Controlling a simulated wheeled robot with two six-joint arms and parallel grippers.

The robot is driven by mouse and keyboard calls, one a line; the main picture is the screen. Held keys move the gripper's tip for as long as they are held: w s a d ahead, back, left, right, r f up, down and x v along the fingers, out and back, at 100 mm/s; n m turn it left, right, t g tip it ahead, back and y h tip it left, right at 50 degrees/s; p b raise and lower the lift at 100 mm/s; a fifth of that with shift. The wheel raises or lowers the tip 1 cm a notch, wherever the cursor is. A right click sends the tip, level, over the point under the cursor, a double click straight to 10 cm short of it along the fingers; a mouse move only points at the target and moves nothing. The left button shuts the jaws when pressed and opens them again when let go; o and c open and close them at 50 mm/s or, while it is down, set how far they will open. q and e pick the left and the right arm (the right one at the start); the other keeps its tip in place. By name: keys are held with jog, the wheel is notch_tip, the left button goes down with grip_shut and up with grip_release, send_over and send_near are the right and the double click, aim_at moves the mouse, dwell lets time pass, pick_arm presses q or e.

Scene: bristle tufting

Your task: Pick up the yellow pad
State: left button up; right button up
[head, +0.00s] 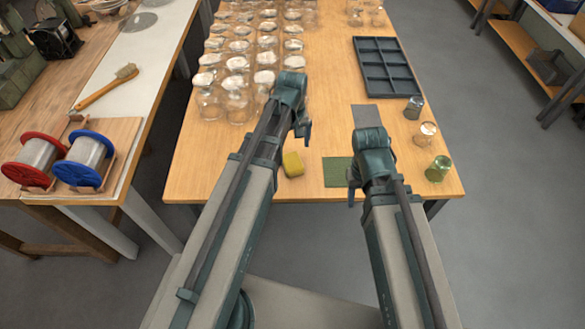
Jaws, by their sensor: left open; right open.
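The yellow pad (293,164) lies on the wooden table near its front edge, between my two arms. My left gripper (304,132) is open and points down above the table, behind the pad in the picture and apart from it. The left arm passes just left of the pad.
Several glass jars with white tops (238,98) fill the table's back left. A dark divided tray (387,66) lies at the back right. A grey mat (366,115), a dark jar (414,108), a clear jar (425,133) and a green jar (438,169) stand right. Bare wood (200,165) shows front left.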

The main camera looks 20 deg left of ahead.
pick_arm(q)
jog(key=b, duration=0.4)
send_over(293, 163)
notch_tip(293, 163, down, 5)
jog(key=shift+a, duration=0.1)
notch_tip(293, 163, down, 5)
jog(key=b, duration=0.5)
jog(key=shift+f, duration=0.15)
jog(key=shift+c, duration=0.2)
jog(key=c, duration=1.2)
